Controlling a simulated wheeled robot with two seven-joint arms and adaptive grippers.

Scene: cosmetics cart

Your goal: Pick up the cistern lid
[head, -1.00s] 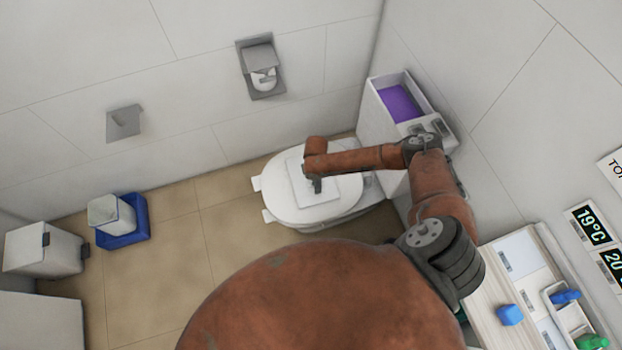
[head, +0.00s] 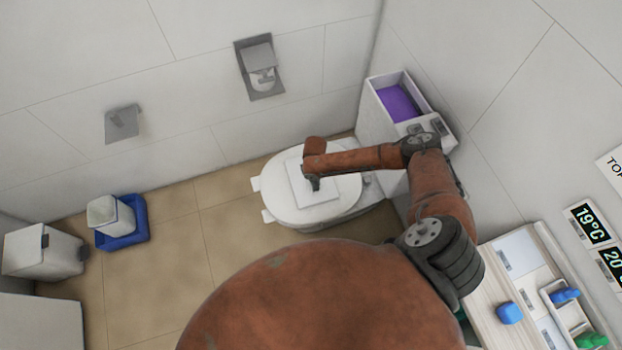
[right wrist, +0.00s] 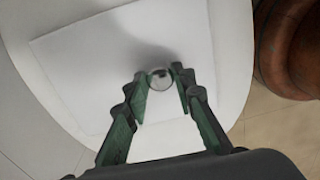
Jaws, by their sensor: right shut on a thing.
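The cistern lid (head: 328,190) is a flat white square panel over the closed white toilet seat cover (head: 284,205). Its small round knob (right wrist: 159,78) shows in the right wrist view, with the white panel (right wrist: 90,62) around it. My right gripper (head: 315,184) is above the panel, and its green-grey fingertips (right wrist: 158,80) are shut on the knob. I cannot tell whether the panel touches the seat cover or is just above it. The cistern (head: 376,118) stands open behind the toilet, with purple inside. My left gripper is not in view.
A grey paper holder (head: 259,66) and a grey wall fitting (head: 122,123) are on the back wall. A blue tub (head: 136,229) with a white container and a white bin (head: 42,252) stand at left. A counter (head: 497,275) is at right.

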